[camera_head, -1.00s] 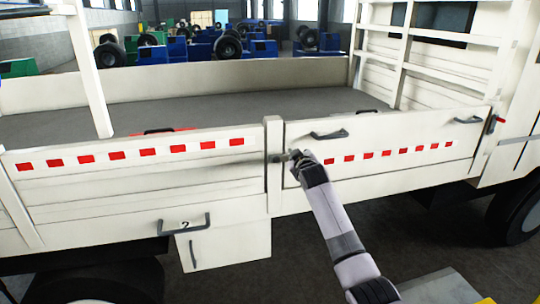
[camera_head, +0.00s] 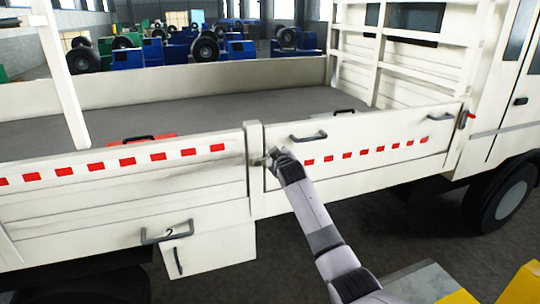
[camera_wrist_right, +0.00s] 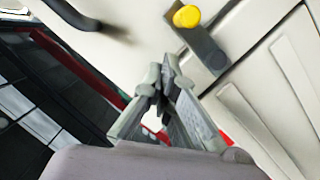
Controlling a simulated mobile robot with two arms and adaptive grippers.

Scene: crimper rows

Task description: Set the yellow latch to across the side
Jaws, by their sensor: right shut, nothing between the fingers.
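The yellow knob (camera_wrist_right: 186,16) of the latch sits on a dark grey latch bar (camera_wrist_right: 203,47) on the truck's white side, at the top of the right wrist view. The bar slants across that view. In the head view, my right gripper (camera_head: 275,155) is at the post between the two white side panels, near the latch; the yellow knob does not show there. My right gripper's fingers (camera_wrist_right: 165,78) are together and empty, a little below the latch in the wrist view. I cannot tell whether they touch it. My left gripper is not in view.
The white side panel (camera_head: 375,175) has a dark handle (camera_head: 308,137) and red dashes. Another latch with a red end (camera_head: 466,118) is at its far right. A lower handle (camera_head: 174,230) projects at the left. A yellow-edged platform (camera_head: 430,285) is at the bottom right.

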